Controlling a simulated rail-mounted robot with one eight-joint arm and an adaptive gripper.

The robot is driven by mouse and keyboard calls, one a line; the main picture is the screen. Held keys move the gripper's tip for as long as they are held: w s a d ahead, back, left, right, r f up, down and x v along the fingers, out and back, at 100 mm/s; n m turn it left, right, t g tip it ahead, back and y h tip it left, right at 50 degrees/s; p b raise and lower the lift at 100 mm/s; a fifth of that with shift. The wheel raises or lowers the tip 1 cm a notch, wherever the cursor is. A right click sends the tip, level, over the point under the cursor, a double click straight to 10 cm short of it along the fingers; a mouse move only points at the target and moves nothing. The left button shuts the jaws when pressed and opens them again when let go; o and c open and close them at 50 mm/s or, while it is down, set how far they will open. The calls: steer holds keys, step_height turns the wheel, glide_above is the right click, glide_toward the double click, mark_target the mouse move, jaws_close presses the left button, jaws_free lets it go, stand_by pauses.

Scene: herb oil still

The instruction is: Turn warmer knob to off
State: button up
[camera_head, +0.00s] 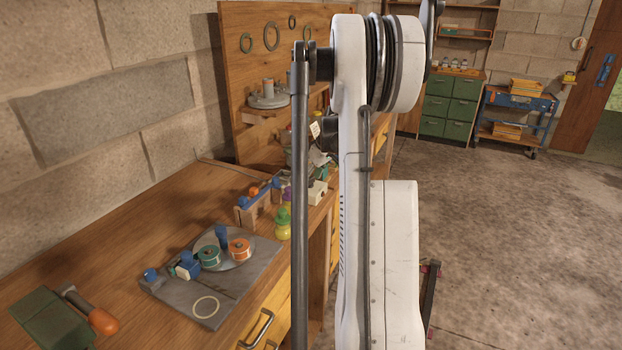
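I cannot pick out a warmer or its knob for certain in this view. A small pale box (317,192) stands on the far part of the workbench, partly hidden by my arm, and I cannot tell whether it carries a knob. A grey disc-shaped device (269,98) sits on a small shelf of the wooden back panel. My arm fills the middle of the view, upright, and covers part of the bench. My gripper is not in view.
The wooden workbench (110,230) runs along the left wall. On it are a grey board (235,284) with a round plate and spools, a green block (52,318), an orange-handled tool (103,321) and a yellow-green bottle (283,226). Open floor (520,240) lies right.

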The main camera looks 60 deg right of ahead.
steer(key=v, duration=1.2)
steer(key=shift+w, duration=0.1)
stand_by(0.4)
steer(key=w+a+r, duration=0.2)
steer(key=a, duration=0.9)
steer(key=w+a+r+n, duration=0.1)
steer(key=a+r, duration=0.2)
steer(key=a, duration=0.9)
steer(key=w+a+r, duration=0.2)
steer(key=a, duration=0.9)
steer(key=s+a+f, duration=0.2)
steer(key=s+a, duration=0.3)
steer(key=a, duration=0.3)
steer(key=s+a+f+t, duration=0.1)
steer(key=s+a, duration=0.3)
steer(key=a, duration=0.4)
steer(key=s+a+f+t, duration=0.1)
steer(key=s+a+f, duration=0.2)
steer(key=s+a, duration=0.2)
steer(key=a, duration=0.3)
steer(key=shift+s+f, duration=0.35)
steer(key=shift+t, duration=0.3)
